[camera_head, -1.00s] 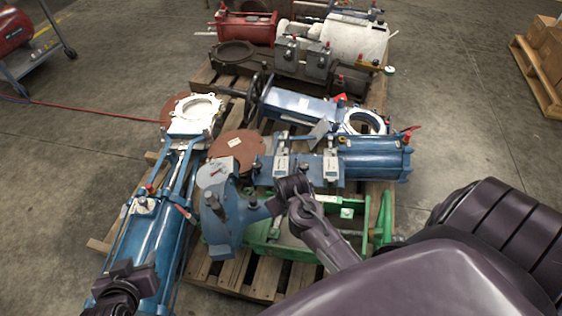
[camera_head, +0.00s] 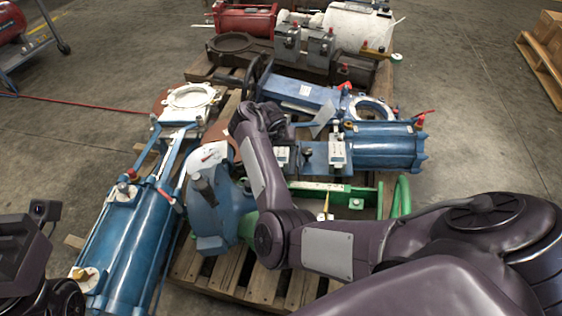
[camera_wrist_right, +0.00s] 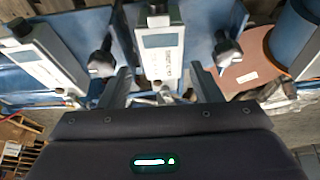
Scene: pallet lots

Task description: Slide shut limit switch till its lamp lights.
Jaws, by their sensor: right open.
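Two pale grey limit switch boxes with labels sit on the blue actuator, the left switch (camera_head: 283,157) and the right switch (camera_head: 337,150). In the right wrist view one switch (camera_wrist_right: 162,50) is in the middle, between and beyond my fingers, and another switch (camera_wrist_right: 45,58) is at the left. My right gripper (camera_wrist_right: 162,88) is open, with nothing between its fingers. In the head view my right gripper (camera_head: 283,126) is above and left of the switches, partly hidden by its own wrist. My left arm's end (camera_head: 25,245) shows at the left edge; its fingers cannot be made out. No lit switch lamp is discernible.
The actuator's blue cylinder (camera_head: 380,146) lies right of the switches. A long blue valve cylinder (camera_head: 130,235) lies at left, a green frame (camera_head: 400,197) in front. A wooden pallet (camera_head: 225,272) carries them. Dark knobs (camera_wrist_right: 102,62) stand near the switches.

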